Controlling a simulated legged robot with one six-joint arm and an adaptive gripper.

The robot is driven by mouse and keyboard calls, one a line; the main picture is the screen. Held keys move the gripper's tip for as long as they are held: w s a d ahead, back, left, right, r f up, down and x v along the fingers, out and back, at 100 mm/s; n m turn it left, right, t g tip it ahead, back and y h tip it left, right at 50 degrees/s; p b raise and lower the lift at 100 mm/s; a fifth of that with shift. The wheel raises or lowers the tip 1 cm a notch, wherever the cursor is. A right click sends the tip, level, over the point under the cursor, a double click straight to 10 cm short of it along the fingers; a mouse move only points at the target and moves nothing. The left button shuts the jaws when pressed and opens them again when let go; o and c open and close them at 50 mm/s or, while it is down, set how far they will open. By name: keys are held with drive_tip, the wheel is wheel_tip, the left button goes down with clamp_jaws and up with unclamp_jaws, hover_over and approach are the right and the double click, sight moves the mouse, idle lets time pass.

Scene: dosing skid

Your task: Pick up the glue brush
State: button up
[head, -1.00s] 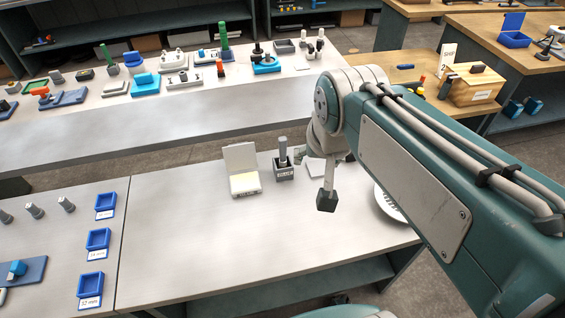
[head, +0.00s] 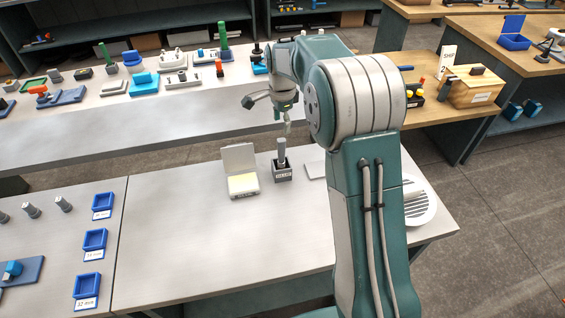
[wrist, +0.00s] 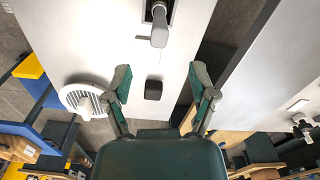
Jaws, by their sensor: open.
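The glue brush (head: 282,152) stands upright in a small dark labelled holder (head: 283,174) on the near light-topped table. Only its grey handle shows; the lower end is hidden in the holder. In the wrist view the brush handle (wrist: 159,28) is at the top centre, beyond the fingertips, with its holder partly cut off at the top edge. My gripper (wrist: 161,80) is open, with its two fingers wide apart and nothing held between them. In the head view my gripper (head: 287,127) hangs above and just behind the brush, apart from it.
An open white box with a yellow pad (head: 243,184) stands just left of the holder. A light flat pad (head: 315,170) lies to its right, and a round slotted white dish (head: 420,204) is farther right. The table front is clear. Blue bins (head: 95,240) stand left.

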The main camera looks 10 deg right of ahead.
sight(282, 139)
drive_tip(key=shift+w+a+f, duration=0.15)
drive_tip(key=shift+a+f, duration=0.15)
drive_tip(key=shift+f, duration=0.15)
wheel_tip(282, 139, down, 5)
drive_tip(key=shift+d+r, duration=0.1)
drive_tip(key=shift+r, duration=0.05)
drive_tip(key=shift+d+f, duration=0.2)
drive_tip(key=shift+f, duration=0.45)
wheel_tip(282, 139, down, 4)
drive_tip(key=shift+a+f, duration=0.15)
drive_tip(key=shift+f, duration=0.1)
clamp_jaws()
